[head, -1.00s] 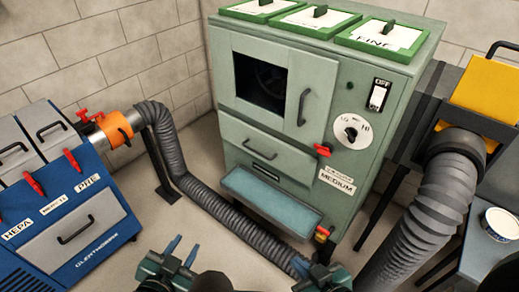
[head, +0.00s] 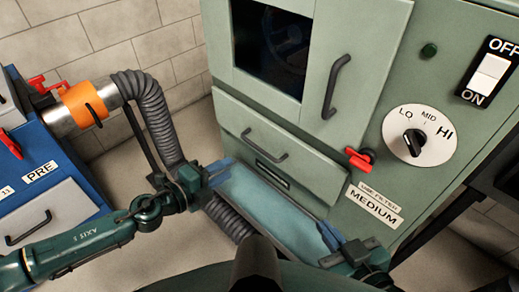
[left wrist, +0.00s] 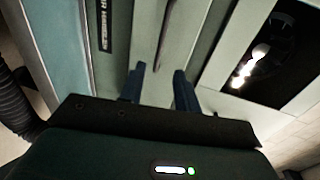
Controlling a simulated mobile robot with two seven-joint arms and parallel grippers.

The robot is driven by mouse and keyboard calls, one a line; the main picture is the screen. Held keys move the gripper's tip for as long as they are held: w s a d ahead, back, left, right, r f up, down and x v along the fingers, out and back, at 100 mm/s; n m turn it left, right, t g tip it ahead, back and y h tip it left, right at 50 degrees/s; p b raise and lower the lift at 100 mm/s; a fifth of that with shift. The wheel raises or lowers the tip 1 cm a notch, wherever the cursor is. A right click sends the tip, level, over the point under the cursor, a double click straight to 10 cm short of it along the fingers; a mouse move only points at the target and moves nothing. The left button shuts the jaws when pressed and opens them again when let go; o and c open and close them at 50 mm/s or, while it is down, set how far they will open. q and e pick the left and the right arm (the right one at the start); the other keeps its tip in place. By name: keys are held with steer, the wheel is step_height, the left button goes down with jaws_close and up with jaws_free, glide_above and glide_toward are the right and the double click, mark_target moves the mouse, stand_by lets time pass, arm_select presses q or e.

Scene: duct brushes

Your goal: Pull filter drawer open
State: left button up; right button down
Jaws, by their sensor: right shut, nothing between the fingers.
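The filter drawer (head: 235,122) is a pale green front on the cabinet with a dark bar handle (head: 264,150); it sits flush with the cabinet face. My left gripper (head: 222,172) is just left of and below the handle in the head view, not touching it there. In the left wrist view its two blue fingers (left wrist: 160,86) are apart and empty, and the dark handle (left wrist: 166,35) lies ahead between their lines. My right gripper (head: 330,237) is shut and empty by the right end of the blue tray (head: 265,195), below the drawer.
A red latch (head: 360,158) and a MEDIUM label (head: 374,205) are right of the drawer. A door (head: 355,55) with an upright handle is above. A grey hose (head: 155,115) runs down at left from a blue unit (head: 70,165). A dial (head: 418,135) and power switch (head: 487,70) are at right.

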arm_select(q)
steer(key=b+x, duration=0.1)
steer(key=x, duration=1.1)
steer(key=shift+r, duration=0.1)
steer(key=shift+c, duration=0.5)
jaws_close()
